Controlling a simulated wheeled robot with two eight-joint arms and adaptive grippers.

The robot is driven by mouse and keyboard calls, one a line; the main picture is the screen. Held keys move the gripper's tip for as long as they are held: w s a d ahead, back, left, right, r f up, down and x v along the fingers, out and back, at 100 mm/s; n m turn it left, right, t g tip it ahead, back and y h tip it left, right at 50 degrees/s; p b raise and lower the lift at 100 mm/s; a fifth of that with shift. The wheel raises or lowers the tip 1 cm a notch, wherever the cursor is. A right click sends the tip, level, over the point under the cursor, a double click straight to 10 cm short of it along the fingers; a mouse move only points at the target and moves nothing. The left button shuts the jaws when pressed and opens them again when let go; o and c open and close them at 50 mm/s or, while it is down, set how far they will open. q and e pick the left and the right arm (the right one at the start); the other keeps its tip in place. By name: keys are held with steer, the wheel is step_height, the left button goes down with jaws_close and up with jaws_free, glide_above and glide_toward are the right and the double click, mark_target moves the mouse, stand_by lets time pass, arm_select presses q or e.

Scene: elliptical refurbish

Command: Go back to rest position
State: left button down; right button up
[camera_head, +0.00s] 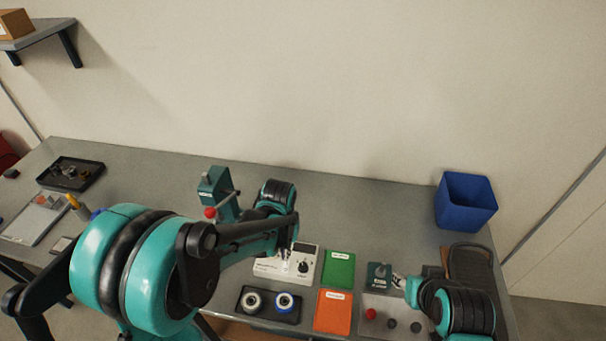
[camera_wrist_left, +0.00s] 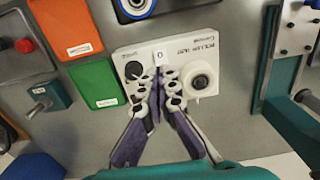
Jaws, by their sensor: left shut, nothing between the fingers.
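My left arm reaches in from the left over the workbench (camera_head: 365,205). Its gripper (camera_head: 284,256) is over the white tester box (camera_head: 306,264), partly hidden by the arm. In the left wrist view the gripper (camera_wrist_left: 164,78) is shut with bare fingertips, in front of the box's small display. A white roller (camera_wrist_left: 201,80) sits on the box beside the fingers, apart from them. Whether the fingers touch the box is unclear. My right arm is at the lower right; its gripper (camera_head: 399,281) is small and partly hidden near a grey panel.
A black tray (camera_head: 246,312) holds two rollers. A teal press (camera_head: 215,187) with a red knob stands behind my left arm. A blue container (camera_head: 465,202) is at the back right.

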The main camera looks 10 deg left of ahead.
arm_select(q)
steer(key=s+a+r+t+b, duration=0.1)
steer(key=s+a+t+b, duration=0.3)
steer(key=s+t+b, duration=0.3)
steer(key=s+b, duration=0.3)
steer(key=b, duration=0.2)
steer(key=shift+s+a+b, duration=0.15)
steer(key=shift+a+b, duration=0.15)
steer(key=shift+a, duration=0.05)
